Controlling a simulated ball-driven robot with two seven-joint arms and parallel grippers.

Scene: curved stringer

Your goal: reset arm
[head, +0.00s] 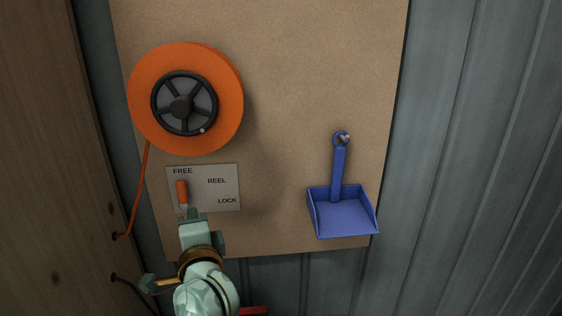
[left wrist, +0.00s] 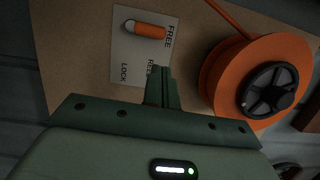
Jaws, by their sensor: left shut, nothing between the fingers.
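My left gripper (head: 193,213) is shut and empty, just below the label plate's left half in the head view. Its closed fingers also show in the left wrist view (left wrist: 160,88). The label plate (head: 222,188) reads FREE, REEL and LOCK. An orange lever (head: 181,190) sits on it under the word FREE. In the left wrist view the lever (left wrist: 146,29) shows beside FREE, a little apart from the fingertips. The orange reel (head: 232,100) with a dark spoked hub (head: 182,106) is above the plate. My right gripper is out of view.
A blue dustpan (head: 345,215) hangs from a peg (head: 343,138) on the brown board (head: 300,60), right of the plate. An orange cord (head: 138,195) runs from the reel to the wooden wall (head: 40,150) at left. The board between plate and dustpan is clear.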

